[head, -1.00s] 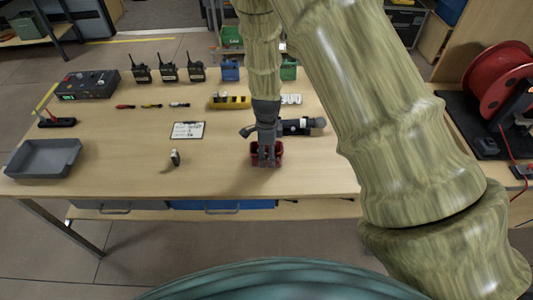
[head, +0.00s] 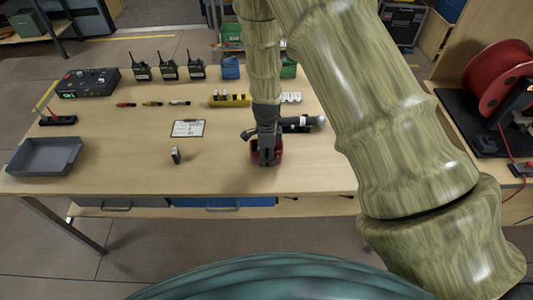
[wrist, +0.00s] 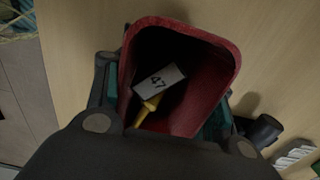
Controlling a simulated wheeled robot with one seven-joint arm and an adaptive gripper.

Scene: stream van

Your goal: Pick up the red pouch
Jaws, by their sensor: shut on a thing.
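The red pouch (wrist: 190,30) is open at the top in the wrist view. In the head view my gripper (head: 265,158) points down over the front part of the table, and the red pouch (head: 280,154) shows partly behind the fingers. I cannot tell whether the pouch touches the tabletop.
A dark cylindrical device (head: 303,123) lies close behind the pouch. A clipboard (head: 188,128) and a small upright item (head: 176,155) are to the left. A grey tray (head: 45,157) is at the far left. The tabletop (head: 125,170) between them is clear.

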